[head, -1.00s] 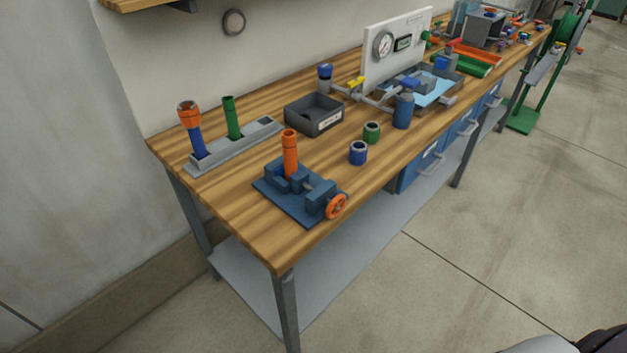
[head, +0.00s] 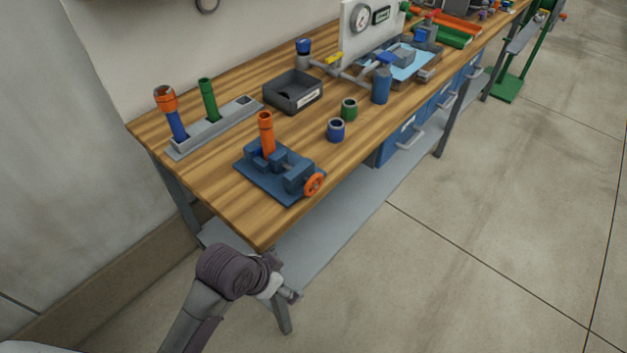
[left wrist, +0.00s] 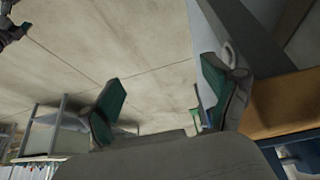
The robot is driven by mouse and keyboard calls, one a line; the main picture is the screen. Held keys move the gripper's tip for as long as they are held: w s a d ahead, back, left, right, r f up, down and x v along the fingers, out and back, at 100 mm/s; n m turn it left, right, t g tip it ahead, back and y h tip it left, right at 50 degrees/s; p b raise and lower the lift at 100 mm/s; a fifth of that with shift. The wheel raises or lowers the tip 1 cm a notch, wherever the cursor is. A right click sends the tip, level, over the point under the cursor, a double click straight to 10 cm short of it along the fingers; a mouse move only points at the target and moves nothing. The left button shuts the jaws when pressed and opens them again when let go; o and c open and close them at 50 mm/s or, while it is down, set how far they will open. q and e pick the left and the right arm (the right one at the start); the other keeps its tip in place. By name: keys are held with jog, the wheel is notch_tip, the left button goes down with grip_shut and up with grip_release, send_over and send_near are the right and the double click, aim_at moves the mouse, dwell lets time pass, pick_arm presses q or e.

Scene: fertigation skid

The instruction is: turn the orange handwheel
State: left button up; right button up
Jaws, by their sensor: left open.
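The orange handwheel (head: 313,185) is on the front right side of a blue vise (head: 262,182) near the bench's front edge in the head view. An orange pipe piece (head: 266,136) stands upright in the vise. My left arm comes in from the bottom left, its wrist below and left of the handwheel, off the bench's near corner. In the left wrist view my left gripper (left wrist: 162,102) is open, with green-padded fingers wide apart and nothing between them. It is well apart from the handwheel, which I cannot make out in that view.
The wooden bench top (head: 240,222) also bears a grey rack (head: 215,130) with two pipes, a dark tray (head: 292,92), a blue ring (head: 336,130) and a green ring (head: 349,110). A gauge panel (head: 357,28) stands farther back.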

pick_arm(q)
jog(key=w+d+r+m+h, duration=0.1)
jog(key=w+d+r+m, duration=0.7)
jog(key=r+m, duration=0.15)
jog(key=m+g+y, duration=0.2)
jog(key=m+y, duration=0.1)
jog(key=m, duration=0.5)
send_near(311, 177)
jog(key=f, duration=0.4)
jog(key=w+d+f+p, duration=0.1)
jog(key=f, duration=0.3)
jog(key=w+f+p, duration=0.1)
jog(key=f, duration=0.3)
jog(key=shift+d+f, duration=0.2)
jog(key=shift+d, duration=0.15)
jog(key=c, duration=1.2)
jog(key=shift+o, duration=0.2)
